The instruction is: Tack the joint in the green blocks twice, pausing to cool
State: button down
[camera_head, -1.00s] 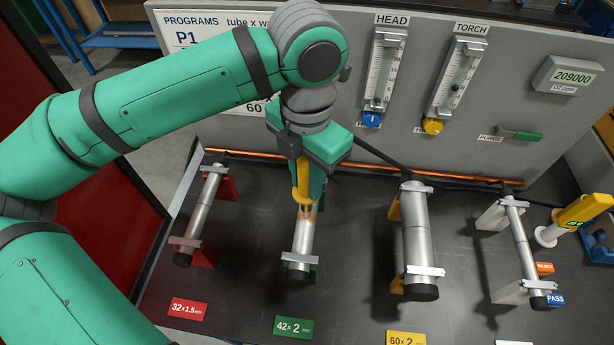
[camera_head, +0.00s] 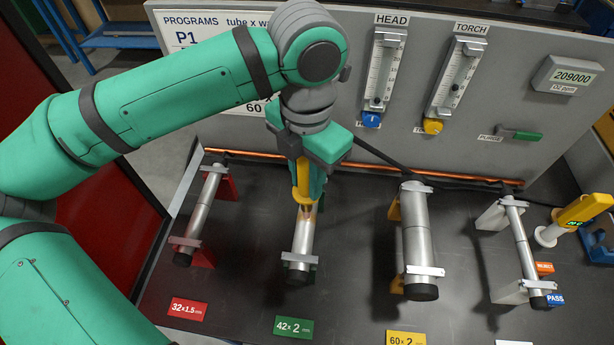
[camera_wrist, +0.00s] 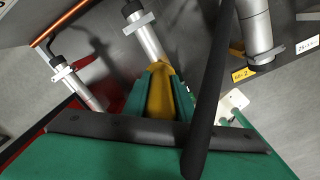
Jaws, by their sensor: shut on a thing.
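My gripper (camera_head: 306,178) is shut on a yellow torch (camera_head: 303,180) and holds it pointing down over the tube in the green blocks (camera_head: 303,238). A warm orange-white glow shows at the torch tip, on the upper part of that tube. Whether the tip touches the metal I cannot tell. The tube lies between clamps, with a dark cap at its near end, behind the green 42x2 label (camera_head: 293,327). In the wrist view the torch (camera_wrist: 160,92) sits between the jaws (camera_wrist: 183,97), with the tube (camera_wrist: 148,38) beyond it.
Other clamped tubes stand by the red label (camera_head: 188,307), the yellow label (camera_head: 405,338) and at the right (camera_head: 523,245). A grey panel behind carries HEAD (camera_head: 383,75) and TORCH (camera_head: 458,75) gauges and a 209000 O2 ppm display (camera_head: 573,78). A yellow meter (camera_head: 583,211) stands at far right.

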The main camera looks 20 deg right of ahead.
jog(key=shift+s+f, duration=0.1)
jog(key=shift+f, duration=0.1)
notch_tip(320, 180, up, 7)
dwell(1.2)
jog(key=shift+r, duration=0.1)
dwell(6.2)
